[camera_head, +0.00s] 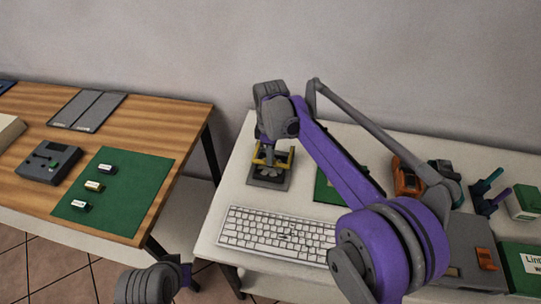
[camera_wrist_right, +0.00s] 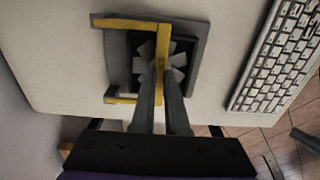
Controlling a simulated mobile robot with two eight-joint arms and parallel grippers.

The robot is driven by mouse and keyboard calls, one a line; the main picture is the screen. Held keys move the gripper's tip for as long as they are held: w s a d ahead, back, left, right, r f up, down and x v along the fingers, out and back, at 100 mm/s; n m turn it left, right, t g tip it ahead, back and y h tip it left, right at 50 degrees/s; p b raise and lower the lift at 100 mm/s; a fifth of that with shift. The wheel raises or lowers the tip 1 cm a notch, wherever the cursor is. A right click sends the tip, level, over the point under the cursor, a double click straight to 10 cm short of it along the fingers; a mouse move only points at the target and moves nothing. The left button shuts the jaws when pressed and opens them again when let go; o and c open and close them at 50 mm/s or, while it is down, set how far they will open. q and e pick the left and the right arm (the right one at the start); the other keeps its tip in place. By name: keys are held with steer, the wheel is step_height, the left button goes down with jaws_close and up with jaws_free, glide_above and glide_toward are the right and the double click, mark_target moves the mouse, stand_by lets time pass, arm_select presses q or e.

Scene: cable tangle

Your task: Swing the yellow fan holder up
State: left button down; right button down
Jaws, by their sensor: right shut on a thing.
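The yellow fan holder (camera_head: 272,158) is a U-shaped frame on a dark grey base (camera_head: 268,181) on the white table. In the right wrist view, its crossbar (camera_wrist_right: 163,45) passes over a grey fan (camera_wrist_right: 178,60) in a dark square housing. My right gripper (camera_wrist_right: 163,75) reaches in over the fan, its two fingers closed on the yellow crossbar. In the head view, my right arm comes down over the holder and partly hides it. My left wrist is at the bottom edge of the head view; its fingertips cannot be made out.
A white keyboard (camera_head: 277,234) lies in front of the base. A green board (camera_head: 331,186), an orange device (camera_head: 406,175) and other items stand to the right. A wooden table (camera_head: 185,120) with a green mat (camera_head: 128,171) is at the left, across a gap.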

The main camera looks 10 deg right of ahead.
steer(key=shift+w+d+r+g+y+p, duration=0.15)
steer(key=shift+w+r+g+y+p, duration=0.25)
steer(key=shift+r+g+p, duration=0.45)
steer(key=w+r+g+p, duration=0.1)
steer(key=g+p, duration=0.1)
steer(key=w+r+g+y+p, duration=0.1)
steer(key=g+p, duration=0.1)
steer(key=p, duration=0.1)
steer(key=shift+d, duration=0.3)
steer(key=shift+w+d+r+g+p, duration=0.1)
steer(key=shift+w+g+p, duration=0.25)
steer(key=shift+p, duration=0.3)
steer(key=c, duration=0.9)
jaws_free()
